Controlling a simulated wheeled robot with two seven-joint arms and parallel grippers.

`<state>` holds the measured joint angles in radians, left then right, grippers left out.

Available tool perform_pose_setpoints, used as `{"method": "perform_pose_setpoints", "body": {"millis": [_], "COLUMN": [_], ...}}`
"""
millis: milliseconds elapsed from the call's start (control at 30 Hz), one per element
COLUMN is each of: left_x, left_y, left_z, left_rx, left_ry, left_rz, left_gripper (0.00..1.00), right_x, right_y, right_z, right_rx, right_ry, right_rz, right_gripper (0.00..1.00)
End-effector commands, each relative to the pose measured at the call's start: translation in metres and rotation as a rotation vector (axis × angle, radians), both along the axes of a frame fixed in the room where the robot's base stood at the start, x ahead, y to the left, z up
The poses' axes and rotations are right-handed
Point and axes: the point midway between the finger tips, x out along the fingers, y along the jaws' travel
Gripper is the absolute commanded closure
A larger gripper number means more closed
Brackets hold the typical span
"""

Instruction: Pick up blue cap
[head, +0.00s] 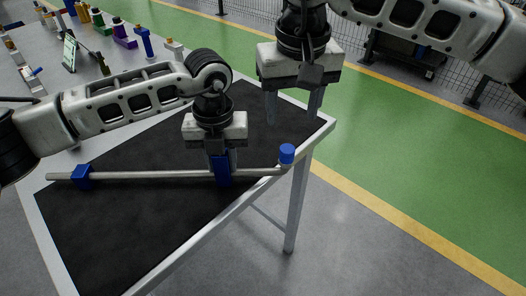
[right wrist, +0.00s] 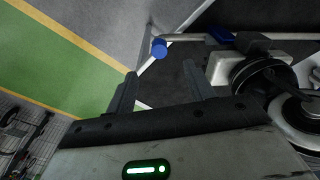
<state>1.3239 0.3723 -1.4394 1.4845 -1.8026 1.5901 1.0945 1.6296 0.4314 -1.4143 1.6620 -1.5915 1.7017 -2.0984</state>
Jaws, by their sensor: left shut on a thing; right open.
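The blue cap (head: 287,154) sits on the upturned right end of a long grey tube (head: 140,175), by the right edge of the table. It also shows in the right wrist view (right wrist: 158,49), beyond the fingers and apart from them. My left gripper (head: 222,162) is shut on a blue block (head: 222,178) around the middle of the tube; its fingers partly hide the block. My right gripper (head: 293,108) is open and empty above the table's far right corner, up from the cap in the head view. Its two fingers show apart in the right wrist view (right wrist: 159,88).
The tube lies along a black mat (head: 130,225) on a metal-edged table (head: 240,205). Another blue block (head: 82,176) is near the tube's left end. Several bottles and small parts stand on a grey surface at the upper left. Open floor (head: 420,170) is right of the table.

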Motion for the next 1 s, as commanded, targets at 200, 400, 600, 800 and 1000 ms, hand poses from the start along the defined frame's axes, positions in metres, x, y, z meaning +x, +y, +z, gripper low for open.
{"method": "perform_pose_setpoints", "body": {"millis": [200,400,600,800,1000], "left_x": [0.000,0.000,0.001,0.001,0.001], "left_y": [0.000,0.000,0.000,0.000,0.000], "left_z": [0.000,0.001,0.001,0.001,0.001], "left_rx": [0.000,0.000,0.000,0.000,0.000], "left_ry": [-0.001,-0.001,-0.002,-0.002,-0.002], "left_rz": [0.001,0.001,0.001,0.000,0.000], "left_gripper": [1.00,1.00,1.00,1.00,1.00], "right_x": [-0.016,-0.012,-0.003,0.001,0.009], "right_y": [-0.005,-0.005,-0.003,-0.002,-0.002], "right_z": [0.012,-0.010,-0.040,-0.054,-0.083], "right_rx": [0.032,0.038,0.040,0.039,0.038], "right_ry": [-0.137,-0.164,-0.164,-0.166,-0.163], "right_rz": [0.017,0.013,0.012,0.014,0.013], "right_gripper": [0.47,0.47,0.47,0.47,0.47]}}
